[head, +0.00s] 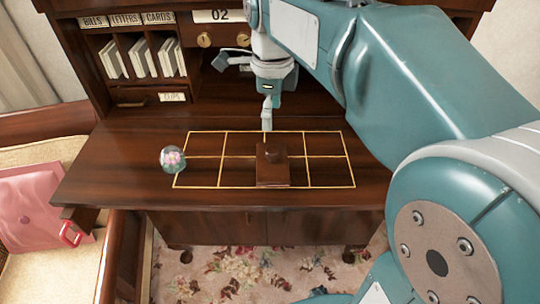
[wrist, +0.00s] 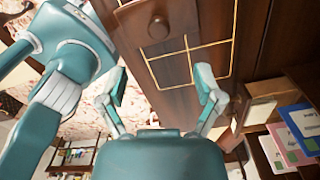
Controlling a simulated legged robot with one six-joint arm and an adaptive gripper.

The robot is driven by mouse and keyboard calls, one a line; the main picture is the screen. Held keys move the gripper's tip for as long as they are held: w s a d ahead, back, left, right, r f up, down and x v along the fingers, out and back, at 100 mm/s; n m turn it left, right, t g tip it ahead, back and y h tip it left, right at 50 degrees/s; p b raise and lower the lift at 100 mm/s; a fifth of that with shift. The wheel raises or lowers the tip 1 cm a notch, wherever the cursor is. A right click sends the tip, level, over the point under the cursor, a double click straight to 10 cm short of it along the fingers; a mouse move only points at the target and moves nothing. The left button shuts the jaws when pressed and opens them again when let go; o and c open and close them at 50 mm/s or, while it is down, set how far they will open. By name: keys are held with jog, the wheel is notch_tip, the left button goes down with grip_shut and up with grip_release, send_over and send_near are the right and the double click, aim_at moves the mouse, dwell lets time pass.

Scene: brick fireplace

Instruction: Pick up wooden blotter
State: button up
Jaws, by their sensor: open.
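The wooden blotter (head: 273,174) is a dark brown block with a round knob on top. It stands on the desk inside the gold-lined grid, right of the grid's middle. In the wrist view the blotter (wrist: 138,27) and its knob show near the top edge. My gripper (head: 267,122) points down above and just behind the blotter in the head view, apart from it as far as I can tell. In the wrist view my gripper (wrist: 161,86) has its two fingers spread wide with nothing between them.
A glass ball with a pink flower (head: 173,159) sits at the grid's left edge. Pigeonholes with envelopes (head: 143,58) and drawers stand along the desk's back. The desk top (head: 115,165) is otherwise mostly clear.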

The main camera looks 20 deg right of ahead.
send_over(272, 150)
jog(key=f, duration=0.4)
jog(key=shift+w+a+f, duration=0.15)
jog(key=shift+a+f, duration=0.25)
jog(key=shift+f, duration=0.35)
jog(key=f, duration=0.2)
jog(key=d+f, duration=0.1)
jog(key=f, duration=0.2)
jog(key=shift+a+r, duration=0.1)
grip_shut()
